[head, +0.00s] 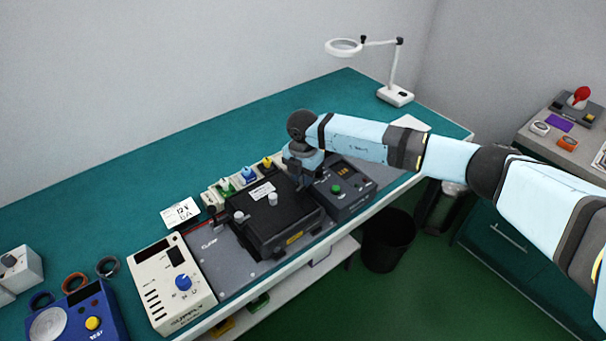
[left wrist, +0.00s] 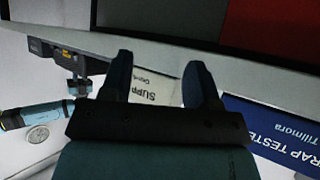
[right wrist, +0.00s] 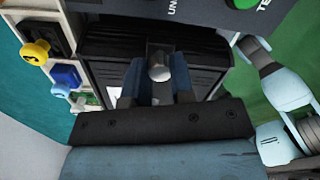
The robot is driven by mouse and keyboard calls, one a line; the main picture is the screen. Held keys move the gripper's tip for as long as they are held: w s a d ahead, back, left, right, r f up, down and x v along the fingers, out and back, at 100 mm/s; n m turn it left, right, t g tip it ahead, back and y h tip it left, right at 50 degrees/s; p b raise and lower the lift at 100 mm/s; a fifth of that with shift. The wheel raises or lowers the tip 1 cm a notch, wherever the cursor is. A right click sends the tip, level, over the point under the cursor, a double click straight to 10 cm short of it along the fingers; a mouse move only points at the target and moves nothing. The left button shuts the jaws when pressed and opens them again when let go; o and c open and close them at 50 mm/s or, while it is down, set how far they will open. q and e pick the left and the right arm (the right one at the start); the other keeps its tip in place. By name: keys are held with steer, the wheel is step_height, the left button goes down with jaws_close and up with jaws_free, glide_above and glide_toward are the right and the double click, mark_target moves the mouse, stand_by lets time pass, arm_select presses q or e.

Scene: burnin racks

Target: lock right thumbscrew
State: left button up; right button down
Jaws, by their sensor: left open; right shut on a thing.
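A black box-shaped unit (head: 262,222) with a white label sits on the grey clamp plate (head: 222,266). My right gripper (head: 304,184) points down at the unit's right end. In the right wrist view, my right gripper (right wrist: 158,80) is shut on a silver round-headed thumbscrew (right wrist: 159,67), one finger on each side. The head view does not show this thumbscrew, as the gripper covers it. My left gripper (left wrist: 155,75) is open and empty in the left wrist view; it is outside the head view.
A dark control box (head: 345,190) with a green button stands right beside the unit. Coloured connectors (head: 248,174) line its back. A white power supply (head: 167,283) and blue tester (head: 75,318) are at left. A magnifier lamp (head: 395,94) stands at the far end.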

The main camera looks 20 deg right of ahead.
steer(key=shift+m+p, duration=0.3)
steer(key=shift+m, duration=1.3)
steer(key=c, duration=1)
jaws_free()
step_height(320, 180, up, 14)
steer(key=shift+f+b, duration=0.1)
steer(key=shift+b, duration=0.95)
